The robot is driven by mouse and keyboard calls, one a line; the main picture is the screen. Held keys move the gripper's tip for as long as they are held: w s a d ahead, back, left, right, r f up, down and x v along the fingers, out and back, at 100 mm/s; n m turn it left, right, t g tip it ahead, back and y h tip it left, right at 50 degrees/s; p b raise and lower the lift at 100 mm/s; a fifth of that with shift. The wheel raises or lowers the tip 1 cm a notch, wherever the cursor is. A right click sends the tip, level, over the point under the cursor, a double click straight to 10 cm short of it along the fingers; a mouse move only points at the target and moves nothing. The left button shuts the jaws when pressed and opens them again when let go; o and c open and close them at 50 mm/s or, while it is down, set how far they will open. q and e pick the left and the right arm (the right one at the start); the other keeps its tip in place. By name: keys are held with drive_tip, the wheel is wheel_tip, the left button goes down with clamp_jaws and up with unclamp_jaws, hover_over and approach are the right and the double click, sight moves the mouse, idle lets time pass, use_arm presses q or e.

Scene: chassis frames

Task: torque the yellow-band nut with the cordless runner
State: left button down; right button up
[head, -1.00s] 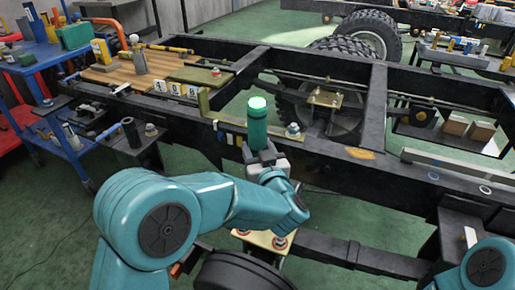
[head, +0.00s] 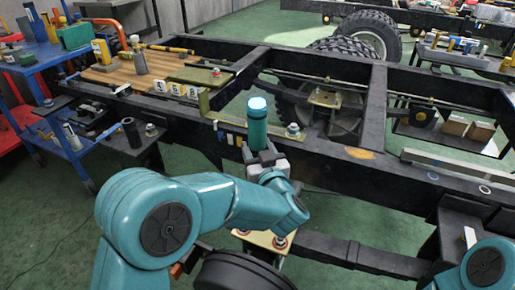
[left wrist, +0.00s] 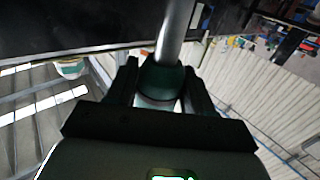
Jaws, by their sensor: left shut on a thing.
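The cordless runner (head: 257,126) looks like an upright teal cylinder with a bright pale-blue light on its top. My left gripper (head: 260,154) is shut on its lower part, beside the near black frame rail. In the left wrist view, the two dark fingers (left wrist: 164,88) stand around the runner's dark round body (left wrist: 160,82), and a grey shaft (left wrist: 175,35) runs up from it. A grey nut (head: 293,130) sits on the rail just right of the runner. I cannot make out which nut has the yellow band. My right gripper is out of view.
Red-ringed nuts (head: 279,242) sit on a plate below the rail. Number tags (head: 176,89) and a wooden board (head: 128,73) lie at the back left. A blue cart (head: 72,150) stands left. The black chassis rail (head: 340,165) crosses the middle; green floor shows below left.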

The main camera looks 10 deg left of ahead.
sight(260, 126)
use_arm(q)
drive_tip(key=shift+f+p, duration=0.2)
drive_tip(key=shift+p, duration=0.1)
idle(0.8)
drive_tip(key=shift+r, duration=0.1)
idle(0.5)
drive_tip(key=shift+r+p, duration=1.35)
drive_tip(key=shift+r, duration=0.35)
wheel_tip(260, 126, up, 5)
drive_tip(key=p, duration=0.4)
drive_tip(key=shift+r, duration=0.1)
drive_tip(key=shift+w, duration=0.1)
